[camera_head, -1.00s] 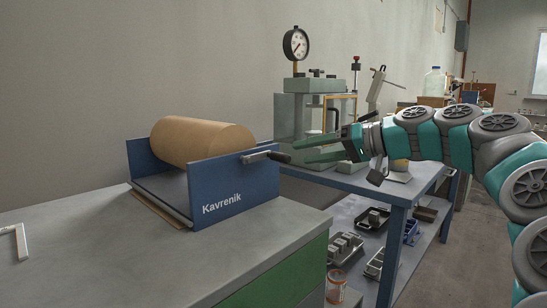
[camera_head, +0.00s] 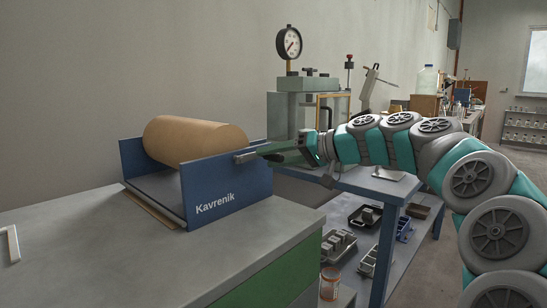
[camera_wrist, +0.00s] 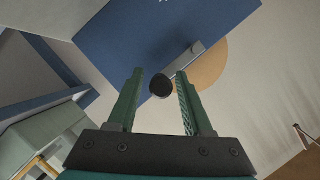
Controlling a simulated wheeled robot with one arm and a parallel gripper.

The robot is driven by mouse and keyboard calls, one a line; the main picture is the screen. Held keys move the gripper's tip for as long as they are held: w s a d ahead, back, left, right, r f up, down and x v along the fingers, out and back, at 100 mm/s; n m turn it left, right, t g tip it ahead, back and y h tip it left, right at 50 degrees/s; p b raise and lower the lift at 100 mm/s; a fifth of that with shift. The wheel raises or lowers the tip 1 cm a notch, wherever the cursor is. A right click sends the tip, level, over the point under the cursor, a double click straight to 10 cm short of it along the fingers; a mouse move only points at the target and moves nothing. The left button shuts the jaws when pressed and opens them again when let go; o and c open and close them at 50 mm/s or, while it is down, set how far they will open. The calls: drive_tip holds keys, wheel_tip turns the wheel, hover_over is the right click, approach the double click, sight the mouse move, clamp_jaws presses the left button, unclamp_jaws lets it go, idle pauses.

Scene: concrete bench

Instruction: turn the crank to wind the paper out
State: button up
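The brown paper roll (camera_head: 200,138) lies across a blue holder (camera_head: 205,190) marked "Kavrenik" on the bench. Its crank (camera_head: 245,157) is on the right outer side panel; its grip is mostly hidden behind my gripper in the head view. In the wrist view, the crank's grey arm (camera_wrist: 192,54) runs to a dark round grip (camera_wrist: 160,86) seen end-on. My gripper (camera_head: 268,152) is at the crank, and its two green fingers are apart in the wrist view (camera_wrist: 160,74), one on each side of the grip. I see gaps between grip and fingers.
The holder stands on a grey bench top (camera_head: 110,250), clear in front. A blue table (camera_head: 385,185) to the right carries a press with a gauge (camera_head: 289,42). The wall is close behind.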

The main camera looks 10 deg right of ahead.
clamp_jaws()
idle(1.2)
